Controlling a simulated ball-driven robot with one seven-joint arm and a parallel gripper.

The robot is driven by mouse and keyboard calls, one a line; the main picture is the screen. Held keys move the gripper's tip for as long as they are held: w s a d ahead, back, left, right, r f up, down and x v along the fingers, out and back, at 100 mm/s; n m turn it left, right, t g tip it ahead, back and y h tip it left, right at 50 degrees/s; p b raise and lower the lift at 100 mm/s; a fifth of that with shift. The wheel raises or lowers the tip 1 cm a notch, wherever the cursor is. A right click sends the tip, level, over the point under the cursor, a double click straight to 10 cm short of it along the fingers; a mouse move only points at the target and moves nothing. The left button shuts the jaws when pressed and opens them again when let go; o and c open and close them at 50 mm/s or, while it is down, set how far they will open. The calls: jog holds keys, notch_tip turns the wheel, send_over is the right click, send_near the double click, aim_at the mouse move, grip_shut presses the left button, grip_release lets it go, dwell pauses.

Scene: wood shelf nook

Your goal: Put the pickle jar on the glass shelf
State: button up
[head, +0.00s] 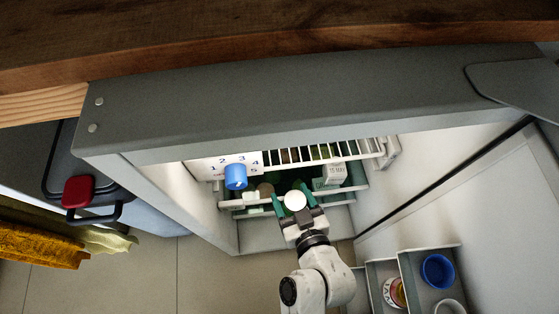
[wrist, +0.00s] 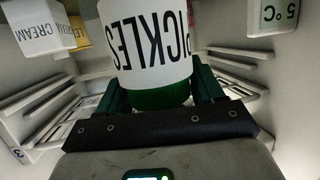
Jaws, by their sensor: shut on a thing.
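The pickle jar (head: 294,200) shows its round white lid in the head view. My gripper (head: 295,197) is shut on the jar, one green finger on each side, at the front of the open fridge. A pale-rimmed shelf (head: 238,203) lies below the wire rack, around the jar's height in the picture. I cannot tell for sure that it is the glass shelf, or whether the jar touches it.
A wire rack (head: 310,154) hangs above, and a white carton (head: 333,174) stands behind right of the jar. The wrist view shows a CREAM carton (wrist: 40,28) and yellow pack (wrist: 76,32).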

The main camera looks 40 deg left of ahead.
jog(key=r+b+x, duration=0.1)
jog(key=b+x, duration=0.1)
jog(key=x, duration=0.8)
jog(key=shift+w+a+r, duration=0.3)
jog(key=shift+w+a, duration=0.05)
jog(key=shift+a, duration=0.15)
jog(key=shift+f+b, duration=0.2)
jog(key=shift+b, duration=0.15)
jog(key=o, duration=1.5)
jog(key=shift+o, duration=0.2)
jog(key=shift+r, duration=0.1)
